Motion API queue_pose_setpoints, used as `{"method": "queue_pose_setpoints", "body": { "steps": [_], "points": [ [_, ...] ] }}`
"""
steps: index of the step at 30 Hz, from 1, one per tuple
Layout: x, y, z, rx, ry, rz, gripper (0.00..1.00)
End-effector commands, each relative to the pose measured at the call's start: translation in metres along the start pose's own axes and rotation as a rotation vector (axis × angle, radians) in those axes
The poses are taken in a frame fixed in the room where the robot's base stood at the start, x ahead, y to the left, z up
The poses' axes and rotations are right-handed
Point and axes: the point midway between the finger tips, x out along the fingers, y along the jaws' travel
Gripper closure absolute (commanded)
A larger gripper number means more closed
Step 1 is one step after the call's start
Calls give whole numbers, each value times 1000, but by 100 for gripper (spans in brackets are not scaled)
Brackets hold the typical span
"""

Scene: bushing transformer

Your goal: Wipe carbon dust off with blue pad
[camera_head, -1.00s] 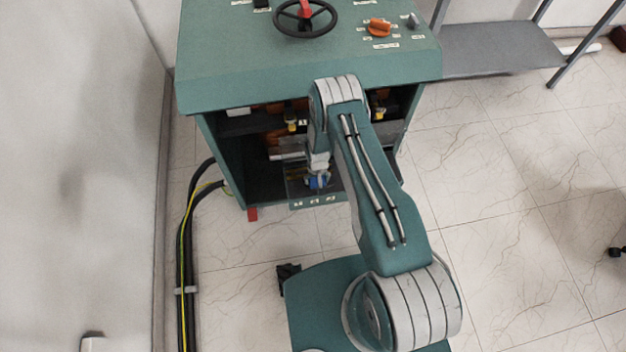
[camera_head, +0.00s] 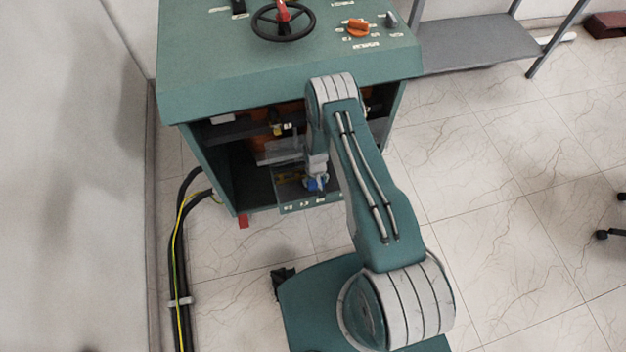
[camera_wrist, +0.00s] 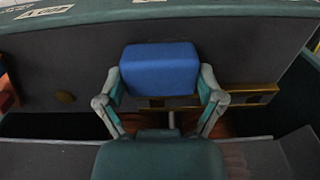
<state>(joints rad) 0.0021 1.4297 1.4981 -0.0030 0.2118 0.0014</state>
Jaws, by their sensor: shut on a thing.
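The blue pad (camera_wrist: 160,69) is a block held between the two fingers of my gripper (camera_wrist: 160,88) in the wrist view. The gripper is shut on it. In the head view a small bit of the blue pad (camera_head: 316,184) shows at the front opening of the green cabinet (camera_head: 290,85), below my arm's wrist. Behind the pad in the wrist view is a dark grey panel (camera_wrist: 235,50). Whether the pad touches that panel I cannot tell. I cannot make out carbon dust on any surface.
A black handwheel (camera_head: 283,22) and an orange knob (camera_head: 358,27) sit on the cabinet top. A brass-coloured bar (camera_wrist: 255,90) lies right of the pad.

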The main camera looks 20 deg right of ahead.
Motion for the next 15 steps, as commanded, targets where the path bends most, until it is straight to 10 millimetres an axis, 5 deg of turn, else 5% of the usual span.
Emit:
{"method": "queue_pose_setpoints", "body": {
  "steps": [15],
  "points": [
    [-2, -26, 2, -3, -2, 1, 71]
  ]
}}
